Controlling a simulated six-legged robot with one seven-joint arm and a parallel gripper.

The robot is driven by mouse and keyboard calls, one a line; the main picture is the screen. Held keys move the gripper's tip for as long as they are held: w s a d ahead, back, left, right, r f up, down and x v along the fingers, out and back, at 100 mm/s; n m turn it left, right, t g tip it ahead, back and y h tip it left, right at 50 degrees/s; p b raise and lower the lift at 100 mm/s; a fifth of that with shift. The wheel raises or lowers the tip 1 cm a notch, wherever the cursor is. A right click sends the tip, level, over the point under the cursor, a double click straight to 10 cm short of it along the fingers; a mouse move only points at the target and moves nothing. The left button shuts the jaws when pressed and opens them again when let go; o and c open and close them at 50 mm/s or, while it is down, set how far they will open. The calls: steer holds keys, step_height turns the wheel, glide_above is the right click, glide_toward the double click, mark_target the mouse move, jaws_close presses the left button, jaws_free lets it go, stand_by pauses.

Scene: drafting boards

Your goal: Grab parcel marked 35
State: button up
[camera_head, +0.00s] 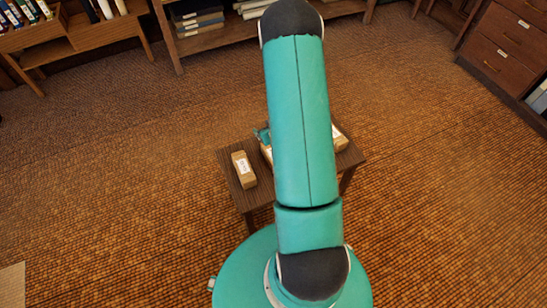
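A small dark wooden table (226,168) stands in front of me. A brown parcel (243,176) with a white label lies on its left side; the label's print is too small to read. A second brown parcel (339,140) shows partly at the right of my arm, and some parcel surface (265,150) shows at the arm's left edge. I cannot tell which parcel is marked 35. My teal arm hides the middle of the table. A small teal part, likely of my gripper (262,135), peeks out left of the arm; its fingers are mostly hidden.
A wooden shelf (110,40) with books stands at the upper left, and a low shelf with stacked books (197,22) at the back. A drawer cabinet (508,45) is at the upper right. The woven brown floor is clear around the table.

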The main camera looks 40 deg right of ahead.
steer(key=s+a+f+m+t, duration=0.1)
steer(key=s+f+t, duration=0.1)
steer(key=s+f, duration=1.25)
steer(key=x, duration=1.5)
steer(key=shift+a+f, duration=0.1)
steer(key=shift+a, duration=0.05)
steer(key=shift+t, duration=0.3)
steer(key=shift+c, duration=0.2)
steer(key=c, duration=1.3)
